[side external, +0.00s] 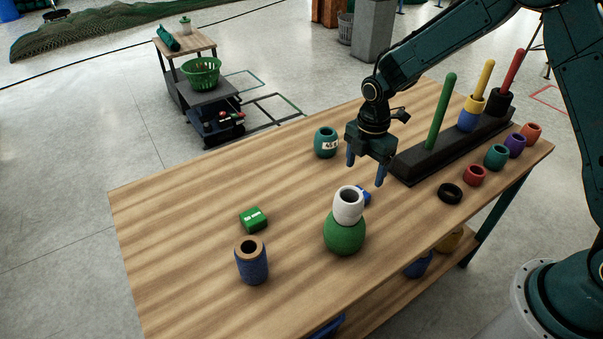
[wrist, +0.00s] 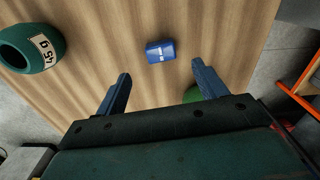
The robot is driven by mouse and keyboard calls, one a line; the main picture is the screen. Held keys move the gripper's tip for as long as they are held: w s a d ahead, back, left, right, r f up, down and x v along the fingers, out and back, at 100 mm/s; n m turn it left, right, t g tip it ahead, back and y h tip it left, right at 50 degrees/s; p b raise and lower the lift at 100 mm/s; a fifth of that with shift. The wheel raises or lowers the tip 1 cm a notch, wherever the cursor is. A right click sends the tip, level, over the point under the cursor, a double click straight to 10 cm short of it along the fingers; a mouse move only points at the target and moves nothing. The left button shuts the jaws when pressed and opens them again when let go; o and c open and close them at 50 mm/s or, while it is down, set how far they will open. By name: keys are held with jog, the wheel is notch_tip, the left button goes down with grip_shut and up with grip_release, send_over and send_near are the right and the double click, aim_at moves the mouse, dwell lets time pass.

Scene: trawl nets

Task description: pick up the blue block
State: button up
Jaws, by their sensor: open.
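The blue block (wrist: 160,51) lies on the wooden table, with a small pale label on its top in the wrist view. In the side view the blue block (side external: 366,198) is mostly hidden behind a white ring on a green ball. My gripper (side external: 366,172) is open and empty above the table, with its two blue fingers pointing down. In the wrist view my gripper (wrist: 161,87) has its fingers spread apart, and the block shows beyond the fingertips, between their lines. The fingers do not touch the block.
A white ring (side external: 348,205) sits on a green ball (side external: 344,234), close to the block. A teal labelled pot (side external: 326,142), a green block (side external: 253,220) and a blue cylinder (side external: 251,262) stand around. A black peg rack (side external: 420,164) is at right.

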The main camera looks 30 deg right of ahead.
aim_at(361, 188)
jog(key=shift+f, duration=1.05)
jog(key=shift+f, duration=0.1)
jog(key=shift+f, duration=2.5)
jog(key=c, duration=1.1)
